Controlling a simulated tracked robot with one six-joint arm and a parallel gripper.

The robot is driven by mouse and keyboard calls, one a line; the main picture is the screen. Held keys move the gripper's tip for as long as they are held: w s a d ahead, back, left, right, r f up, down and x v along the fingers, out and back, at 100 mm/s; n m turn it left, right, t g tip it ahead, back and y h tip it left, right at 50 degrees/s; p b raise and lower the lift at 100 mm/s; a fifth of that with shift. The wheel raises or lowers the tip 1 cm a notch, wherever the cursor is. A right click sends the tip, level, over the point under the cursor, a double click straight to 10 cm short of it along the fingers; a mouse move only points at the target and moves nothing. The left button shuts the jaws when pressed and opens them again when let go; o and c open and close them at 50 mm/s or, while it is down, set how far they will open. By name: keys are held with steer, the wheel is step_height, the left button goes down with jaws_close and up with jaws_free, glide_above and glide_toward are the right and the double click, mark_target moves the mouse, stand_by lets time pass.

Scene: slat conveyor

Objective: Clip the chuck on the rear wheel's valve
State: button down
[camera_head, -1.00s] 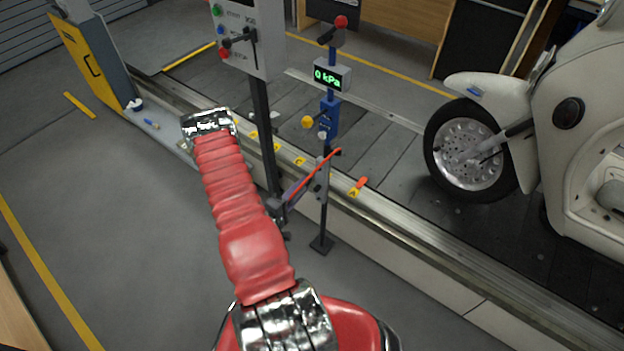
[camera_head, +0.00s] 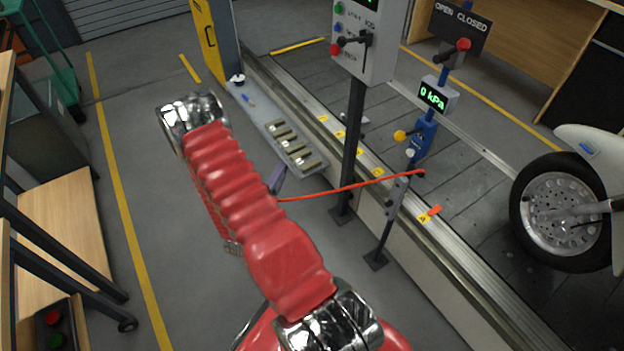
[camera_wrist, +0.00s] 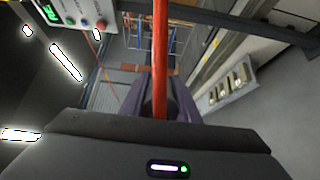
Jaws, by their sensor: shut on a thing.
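The red-orange hose (camera_head: 345,188) runs from the blue stand to my gripper (camera_head: 277,180), which is mostly behind my arm in the head view. In the wrist view, my gripper (camera_wrist: 160,98) has its purple-grey fingers shut around a dark piece, apparently the chuck (camera_wrist: 147,106), at the hose's end. The hose (camera_wrist: 161,45) runs away from the fingers there. A white scooter's wheel (camera_head: 560,212) with a silver perforated disc is at the right edge, well away from my gripper. I cannot make out its valve or tell whether it is the rear wheel.
The blue stand (camera_head: 424,138) has a display (camera_head: 436,97) reading 0 kPa. A grey control box (camera_head: 365,40) stands on a post near my arm. The conveyor's edge rail (camera_head: 440,262) lies before the scooter.

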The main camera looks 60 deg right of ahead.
steer(key=w+a+r+n+t+y, duration=0.25)
steer(key=w+a, duration=0.25)
steer(key=a, duration=0.3)
steer(key=w+a+r+n+t+y, duration=0.1)
steer(key=w+a+r+n+t, duration=0.1)
steer(key=w+a+t, duration=0.45)
steer(key=a+r+n+t+y, duration=0.1)
steer(key=a+r+n+y, duration=0.1)
steer(key=a, duration=0.8)
steer(key=w+a+r+n+t+y, duration=0.1)
steer(key=a+r+n+y, duration=0.2)
steer(key=a, duration=0.8)
steer(key=shift+w+a+r, duration=0.15)
steer(key=shift+w+a, duration=0.15)
